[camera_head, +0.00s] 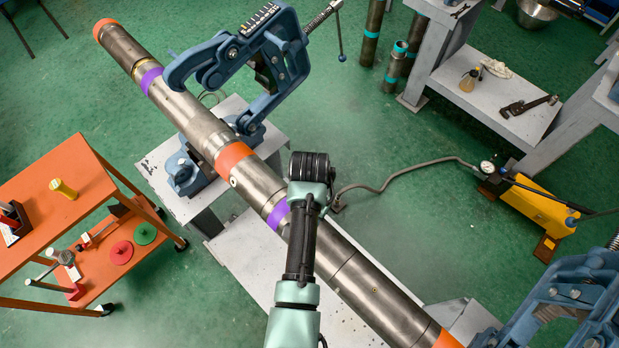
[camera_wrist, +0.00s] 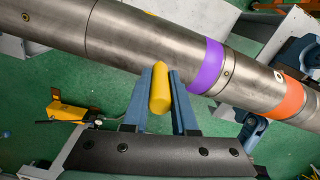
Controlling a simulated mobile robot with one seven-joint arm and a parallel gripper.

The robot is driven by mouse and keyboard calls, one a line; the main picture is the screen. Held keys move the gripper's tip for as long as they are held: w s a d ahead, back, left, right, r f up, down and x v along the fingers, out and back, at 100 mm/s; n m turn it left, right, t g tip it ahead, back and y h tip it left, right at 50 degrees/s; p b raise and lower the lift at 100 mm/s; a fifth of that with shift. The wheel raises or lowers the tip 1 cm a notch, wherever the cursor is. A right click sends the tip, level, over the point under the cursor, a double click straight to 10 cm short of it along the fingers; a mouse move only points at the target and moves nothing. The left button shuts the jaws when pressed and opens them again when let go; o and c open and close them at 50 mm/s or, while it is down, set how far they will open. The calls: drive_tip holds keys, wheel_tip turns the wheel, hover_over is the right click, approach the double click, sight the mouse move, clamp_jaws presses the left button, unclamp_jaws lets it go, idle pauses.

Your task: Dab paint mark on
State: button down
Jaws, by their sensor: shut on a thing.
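A long steel pipe string (camera_head: 180,100) runs diagonally through the head view, with orange and purple bands. It crosses the top of the wrist view (camera_wrist: 130,40). My gripper (camera_wrist: 161,76) is shut on a yellow paint marker (camera_wrist: 160,95), whose rounded end points towards the pipe. The marker overlaps the pipe's lower edge in the wrist view; I cannot tell whether it touches. A purple band (camera_wrist: 208,68) lies just right of the marker, and an orange band (camera_wrist: 287,98) lies farther right. In the head view my wrist hides the gripper and marker beside the purple band (camera_head: 278,214).
A blue pipe vise (camera_head: 285,60) stands open around the upper pipe; another vise (camera_head: 570,300) is at lower right. An orange cart (camera_head: 100,170) carries tools at left. A yellow pump (camera_head: 540,208) with a hose lies right. A grey bench (camera_head: 500,105) stands upper right.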

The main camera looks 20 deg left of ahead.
drive_tip(key=shift+f, duration=0.4)
idle(1.4)
drive_tip(key=shift+r, duration=0.15)
wheel_tip(320, 180, up, 7)
drive_tip(key=p, duration=0.7)
drive_tip(key=shift+s+f, duration=0.1)
drive_tip(key=shift+f, duration=0.1)
